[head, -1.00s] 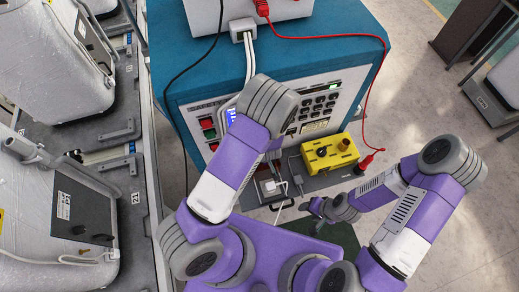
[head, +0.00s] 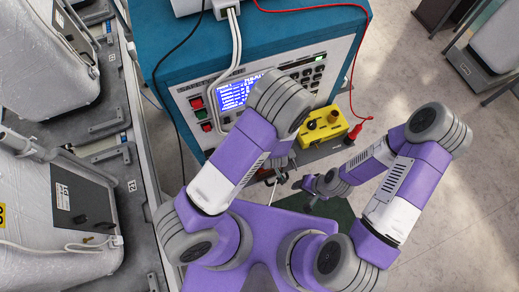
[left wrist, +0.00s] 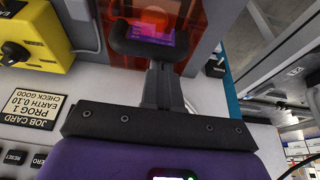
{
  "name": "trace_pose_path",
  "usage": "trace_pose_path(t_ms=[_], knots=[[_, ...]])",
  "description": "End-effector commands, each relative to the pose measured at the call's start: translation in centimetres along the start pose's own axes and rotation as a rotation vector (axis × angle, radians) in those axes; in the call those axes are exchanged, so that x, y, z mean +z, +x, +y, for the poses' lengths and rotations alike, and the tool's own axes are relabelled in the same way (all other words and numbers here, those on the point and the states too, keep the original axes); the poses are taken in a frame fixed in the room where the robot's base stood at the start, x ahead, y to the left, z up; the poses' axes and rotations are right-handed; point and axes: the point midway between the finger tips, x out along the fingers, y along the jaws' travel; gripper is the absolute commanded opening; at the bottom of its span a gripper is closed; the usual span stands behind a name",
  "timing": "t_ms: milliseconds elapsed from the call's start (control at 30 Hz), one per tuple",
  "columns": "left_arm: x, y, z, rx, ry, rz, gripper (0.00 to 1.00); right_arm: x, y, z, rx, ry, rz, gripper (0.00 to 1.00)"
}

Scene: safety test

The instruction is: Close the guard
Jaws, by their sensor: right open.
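The guard (left wrist: 185,18) is an orange see-through panel at the top of the left wrist view, with a black U-shaped handle (left wrist: 122,42) on it. My left gripper (left wrist: 163,68) has its fingers close together and reaches the middle of the handle bar. It looks shut on the handle. In the head view my left arm hides the guard and most of this gripper. My right gripper (head: 308,190) is open and empty, low in front of the tester (head: 190,100). The guard's exact angle cannot be told.
A yellow box (head: 322,130) with knobs stands at the tester's right front; it also shows in the left wrist view (left wrist: 35,40). A job card (left wrist: 33,108) is on the panel. A red lead (head: 358,75) and black cable (head: 172,75) hang by the tester. Open floor lies right.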

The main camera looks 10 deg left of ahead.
Motion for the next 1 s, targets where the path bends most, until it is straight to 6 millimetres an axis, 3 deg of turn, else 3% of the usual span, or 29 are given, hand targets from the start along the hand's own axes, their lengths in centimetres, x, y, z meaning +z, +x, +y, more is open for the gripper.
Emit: trace_pose_path(t_ms=[33,400,533,700,1000], knots=[[0.7,0.0,0.0,-0.001,0.008,-0.016,0.00,0.0,0.1,0.0,0.000,0.000,0.000,0.56],[0.7,0.0,-0.1,-0.002,0.011,-0.021,0.00,0.1,0.0,0.0,0.000,0.000,-0.001,0.56],[-0.5,0.1,-0.2,-0.002,0.006,-0.017,0.00,0.1,-0.2,-0.1,0.000,0.000,-0.001,0.56],[-3.2,0.5,-0.6,0.000,0.000,-0.004,0.00,0.1,-0.6,-0.2,0.000,0.000,-0.001,0.56],[-3.3,-6.2,-0.5,0.003,0.005,0.001,0.00,0.2,-2.3,-0.9,0.000,0.000,-0.001,0.56]])
